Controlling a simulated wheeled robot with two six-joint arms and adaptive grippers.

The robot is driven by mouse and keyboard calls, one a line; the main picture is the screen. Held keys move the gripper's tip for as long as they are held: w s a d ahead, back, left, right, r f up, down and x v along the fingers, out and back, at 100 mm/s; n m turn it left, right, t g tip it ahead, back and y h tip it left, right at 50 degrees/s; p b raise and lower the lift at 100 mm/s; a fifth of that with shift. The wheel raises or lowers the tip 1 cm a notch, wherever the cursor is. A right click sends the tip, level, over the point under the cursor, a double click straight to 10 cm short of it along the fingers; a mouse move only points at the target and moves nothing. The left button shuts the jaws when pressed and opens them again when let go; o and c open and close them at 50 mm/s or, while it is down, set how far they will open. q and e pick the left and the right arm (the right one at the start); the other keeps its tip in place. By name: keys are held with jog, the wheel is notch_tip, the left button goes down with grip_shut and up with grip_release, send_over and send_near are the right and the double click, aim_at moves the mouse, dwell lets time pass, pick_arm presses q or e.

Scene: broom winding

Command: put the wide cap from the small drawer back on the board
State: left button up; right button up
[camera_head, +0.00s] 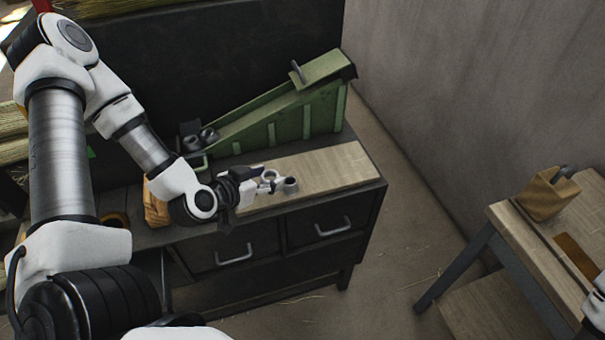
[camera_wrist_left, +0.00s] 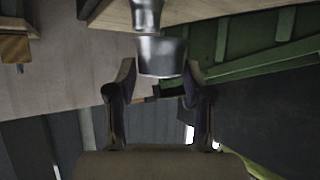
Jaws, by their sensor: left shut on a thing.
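My left gripper (camera_head: 264,186) is just above or at the left part of the pale wooden board (camera_head: 335,168) on the dark cabinet. In the left wrist view the gripper (camera_wrist_left: 158,76) is shut on a wide, shiny metal cap (camera_wrist_left: 162,58). A narrower metal piece (camera_wrist_left: 148,14) shows just beyond the cap. In the head view a grey metal ring-like piece (camera_head: 290,185) shows at the fingertips; I cannot tell whether it is the held cap. Whether the cap touches the board is unclear. My right gripper is out of view.
A green sloped machine (camera_head: 290,112) stands behind the board, with grey metal parts (camera_head: 200,138) at its low end. Two front drawers (camera_head: 318,226) (camera_head: 218,252) look closed.

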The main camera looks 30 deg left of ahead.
pick_arm(q)
jog(key=b+x, duration=0.1)
jog(key=x, duration=0.2)
jog(key=shift+d+b, duration=0.15)
jog(key=shift+b, duration=0.15)
send_over(300, 176)
jog(key=shift+s+r, duration=0.15)
jog(key=shift+s, duration=0.1)
jog(key=shift+w+f+p, duration=0.25)
jog(key=shift+p, duration=0.05)
notch_tip(300, 176, down, 3)
jog(key=shift+f, duration=0.1)
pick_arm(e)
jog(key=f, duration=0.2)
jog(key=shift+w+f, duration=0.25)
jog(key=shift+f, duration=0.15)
pick_arm(q)
jog(key=shift+f, duration=0.1)
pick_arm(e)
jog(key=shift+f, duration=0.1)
pick_arm(q)
jog(key=o, duration=0.8)
jog(key=shift+o, duration=0.2)
